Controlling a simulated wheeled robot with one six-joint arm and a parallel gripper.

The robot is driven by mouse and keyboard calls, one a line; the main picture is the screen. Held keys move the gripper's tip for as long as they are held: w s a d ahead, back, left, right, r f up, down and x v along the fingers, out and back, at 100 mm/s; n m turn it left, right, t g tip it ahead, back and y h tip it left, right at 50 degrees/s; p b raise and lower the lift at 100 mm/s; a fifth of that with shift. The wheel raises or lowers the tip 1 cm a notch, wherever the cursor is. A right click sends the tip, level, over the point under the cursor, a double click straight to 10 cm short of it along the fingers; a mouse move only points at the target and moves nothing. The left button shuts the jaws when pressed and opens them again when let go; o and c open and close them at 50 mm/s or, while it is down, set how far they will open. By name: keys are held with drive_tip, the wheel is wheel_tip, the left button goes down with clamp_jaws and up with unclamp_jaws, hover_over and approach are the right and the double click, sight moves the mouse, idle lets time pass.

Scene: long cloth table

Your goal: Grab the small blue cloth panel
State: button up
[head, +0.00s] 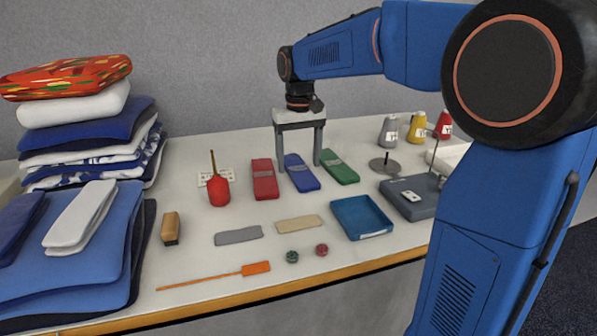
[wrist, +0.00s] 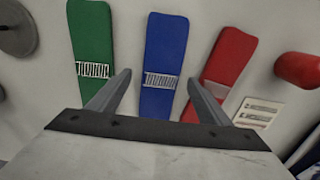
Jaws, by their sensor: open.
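The small blue cloth panel (head: 300,172) lies flat on the table, between a red panel (head: 264,179) and a green panel (head: 339,167). It carries a pale label band across its middle. In the wrist view the blue panel (wrist: 164,58) runs up the centre, with the green panel (wrist: 91,45) to its left and the red panel (wrist: 222,70) to its right. My gripper (head: 299,165) is open above the panels, fingers pointing down. In the wrist view its fingers (wrist: 160,88) stand either side of the blue panel's near part. Its near end is hidden by my gripper.
A red bulb-shaped thing (head: 219,192) stands left of the red panel. A blue tray (head: 361,218), grey strip (head: 238,235) and beige strip (head: 298,224) lie nearer the front. Folded cloth stacks (head: 85,130) fill the left. Thread cones (head: 416,128) stand at the back right.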

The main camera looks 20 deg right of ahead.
drive_tip(key=shift+f, duration=0.65)
drive_tip(key=c, duration=1.1)
drive_tip(key=shift+c, duration=0.2)
